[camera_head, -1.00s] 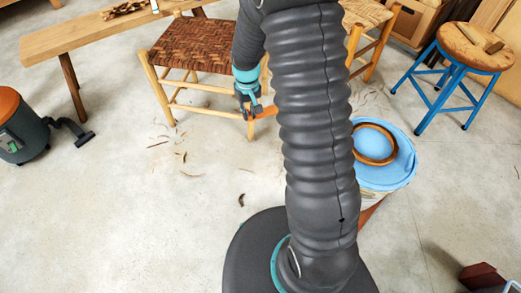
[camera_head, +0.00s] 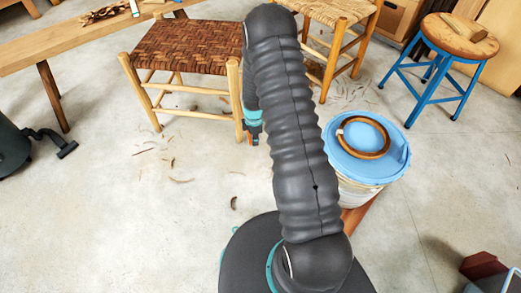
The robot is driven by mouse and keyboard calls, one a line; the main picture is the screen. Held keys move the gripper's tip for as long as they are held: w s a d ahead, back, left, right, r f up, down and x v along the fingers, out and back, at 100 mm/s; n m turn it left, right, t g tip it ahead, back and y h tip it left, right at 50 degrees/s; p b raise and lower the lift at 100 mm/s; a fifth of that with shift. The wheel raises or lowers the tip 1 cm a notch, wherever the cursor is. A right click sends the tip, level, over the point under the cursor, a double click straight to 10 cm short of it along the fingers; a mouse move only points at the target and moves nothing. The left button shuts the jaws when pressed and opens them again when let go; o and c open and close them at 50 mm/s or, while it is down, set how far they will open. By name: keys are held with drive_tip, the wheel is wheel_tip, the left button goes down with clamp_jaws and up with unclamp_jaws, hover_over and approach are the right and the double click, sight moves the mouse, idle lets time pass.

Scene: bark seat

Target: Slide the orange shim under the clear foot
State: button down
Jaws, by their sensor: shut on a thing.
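The woven-seat chair or stool (camera_head: 188,48) stands on pale wooden legs at the upper centre left. Its front right leg (camera_head: 235,95) reaches down close beside my gripper (camera_head: 252,137). My gripper is low, just right of that leg's foot (camera_head: 239,138), and partly hidden by my arm. It is shut on the orange shim (camera_head: 249,140), of which only a small bit shows. I cannot tell which foot is clear of the floor, or whether the shim touches the leg.
A blue-lidded bucket (camera_head: 398,157) with a wooden ring on it stands right of my arm. A blue-legged stool (camera_head: 428,82) is further right. A bench (camera_head: 70,50) stands at the left, beside a vacuum cleaner (camera_head: 14,155). Floor in front is open, with bark scraps.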

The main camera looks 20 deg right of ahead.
sight(260, 160)
drive_tip(key=shift+d+f+n+b, duration=0.15)
drive_tip(key=shift+d+f+n, duration=0.25)
drive_tip(key=shift+f+n, duration=0.85)
drive_tip(key=shift+d+f+n+b, duration=0.15)
drive_tip(key=shift+d+f+n, duration=0.25)
drive_tip(key=shift+f+n, duration=0.85)
drive_tip(key=shift+d+f+n+b, duration=0.15)
drive_tip(key=shift+d+f+n, duration=0.45)
drive_tip(key=shift+f, duration=1)
drive_tip(key=shift+a+f+b, duration=0.2)
drive_tip(key=shift+f+b, duration=1.25)
drive_tip(key=shift+f, duration=1.4)
drive_tip(key=c, duration=1.1)
unclamp_jaws()
drive_tip(key=shift+r, duration=0.1)
wheel_tip(260, 160, up, 12)
